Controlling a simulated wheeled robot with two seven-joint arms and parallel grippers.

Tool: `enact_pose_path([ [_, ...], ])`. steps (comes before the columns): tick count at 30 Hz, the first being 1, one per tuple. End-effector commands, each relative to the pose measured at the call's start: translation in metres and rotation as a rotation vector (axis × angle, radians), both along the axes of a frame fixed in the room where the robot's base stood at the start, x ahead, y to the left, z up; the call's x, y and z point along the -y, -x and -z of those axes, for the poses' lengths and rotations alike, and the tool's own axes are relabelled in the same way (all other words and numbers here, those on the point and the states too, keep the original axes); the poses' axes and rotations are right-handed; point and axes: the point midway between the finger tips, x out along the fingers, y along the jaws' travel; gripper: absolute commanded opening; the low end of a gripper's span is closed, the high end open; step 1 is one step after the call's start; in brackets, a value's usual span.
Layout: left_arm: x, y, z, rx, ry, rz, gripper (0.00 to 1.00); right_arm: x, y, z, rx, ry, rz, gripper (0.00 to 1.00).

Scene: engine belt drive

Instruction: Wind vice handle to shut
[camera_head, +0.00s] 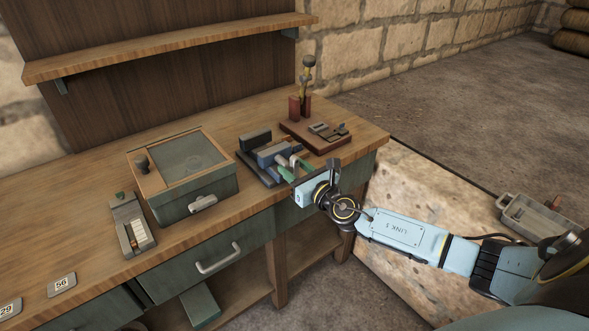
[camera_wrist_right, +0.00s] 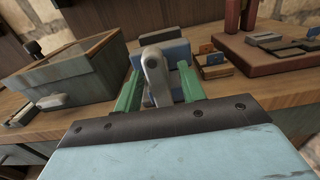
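The vice (camera_head: 270,153) stands near the bench's right front edge, with a dark base and blue-grey jaw blocks. In the right wrist view its blue block (camera_wrist_right: 178,52) shows behind the grey handle (camera_wrist_right: 155,72). My right gripper (camera_head: 292,166) is at the front of the vice. Its green fingers (camera_wrist_right: 160,78) stand on either side of the handle, with a visible gap on the right side. Whether the left finger touches the handle is unclear. The gripper's body hides the handle's lower end. The gap between the jaws is hard to make out. My left gripper is not in view.
A green box with a framed lid (camera_head: 188,192) stands left of the vice. A red-brown stand with an upright lever (camera_head: 307,85) is behind it on the right. A small device (camera_head: 131,226) lies farther left. A shelf (camera_head: 170,48) overhangs the back.

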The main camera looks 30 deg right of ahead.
Motion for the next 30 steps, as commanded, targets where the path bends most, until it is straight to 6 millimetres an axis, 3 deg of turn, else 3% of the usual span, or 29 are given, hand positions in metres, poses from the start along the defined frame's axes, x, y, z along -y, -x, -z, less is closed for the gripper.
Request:
enact_pose_path([
  [5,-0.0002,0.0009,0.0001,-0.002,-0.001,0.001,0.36,-0.0002,0.0001,0.0002,0.0,0.0,0.0,0.4],
  [15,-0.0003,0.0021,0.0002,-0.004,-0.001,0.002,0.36,-0.0002,0.0004,0.0002,0.0,0.0,0.0,0.0],
  [30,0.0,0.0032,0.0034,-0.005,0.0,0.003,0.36,-0.0001,0.0005,0.001,-0.005,-0.055,-0.001,0.0],
])
